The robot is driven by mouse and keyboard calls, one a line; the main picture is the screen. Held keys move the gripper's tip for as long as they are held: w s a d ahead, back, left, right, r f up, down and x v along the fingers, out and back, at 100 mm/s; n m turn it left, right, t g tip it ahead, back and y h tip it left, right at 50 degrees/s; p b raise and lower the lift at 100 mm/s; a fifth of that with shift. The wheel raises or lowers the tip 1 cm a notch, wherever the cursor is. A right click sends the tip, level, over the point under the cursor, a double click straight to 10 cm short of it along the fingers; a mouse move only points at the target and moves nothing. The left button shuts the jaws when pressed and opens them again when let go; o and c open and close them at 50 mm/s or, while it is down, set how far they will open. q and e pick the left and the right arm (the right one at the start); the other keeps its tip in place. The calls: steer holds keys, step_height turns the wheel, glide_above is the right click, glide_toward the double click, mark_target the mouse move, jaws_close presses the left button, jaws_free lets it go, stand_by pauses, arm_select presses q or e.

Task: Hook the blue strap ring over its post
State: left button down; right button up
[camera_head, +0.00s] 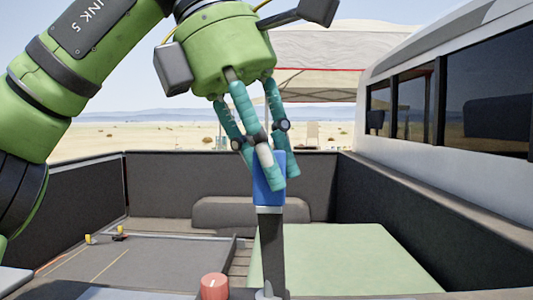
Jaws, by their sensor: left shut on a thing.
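My left gripper (268,165) reaches down from the upper left, with its teal fingers closed around a blue piece (267,198). The blue piece looks like a sleeve or band with a pale lower edge. The fingers cover its upper part, and no ring opening shows. A dark upright strip (271,245) runs straight down from the blue piece to the bottom of the picture. I cannot tell whether it is a strap or a post. A small grey metal tip (267,292) shows at its foot. My right gripper is out of view.
A red knob (214,286) stands left of the strip's foot. Behind are dark bed walls (170,185), a pale green panel (345,255) and a grey panel with small yellow pieces (88,240). A white vehicle with windows (440,165) borders the right.

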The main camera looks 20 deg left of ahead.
mark_target(269, 202)
arm_select(q)
steer(key=shift+d+f+b, duration=0.1)
steer(key=shift+f+b, duration=0.2)
steer(key=shift+f, duration=0.3)
step_height(269, 202, down, 3)
steer(key=shift+r+b, duration=0.2)
steer(key=shift+b, duration=0.75)
steer(key=shift+f+b, duration=1)
steer(key=shift+f, duration=0.45)
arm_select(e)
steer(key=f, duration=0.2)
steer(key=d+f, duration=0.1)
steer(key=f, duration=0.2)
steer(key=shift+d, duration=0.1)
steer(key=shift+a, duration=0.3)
arm_select(q)
steer(key=shift+p, duration=0.4)
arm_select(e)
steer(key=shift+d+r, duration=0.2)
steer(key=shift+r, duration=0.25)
arm_select(q)
steer(key=shift+f, duration=0.3)
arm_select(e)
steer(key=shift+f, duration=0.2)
arm_select(q)
steer(key=shift+f+b, duration=0.35)
steer(key=shift+b, duration=0.15)
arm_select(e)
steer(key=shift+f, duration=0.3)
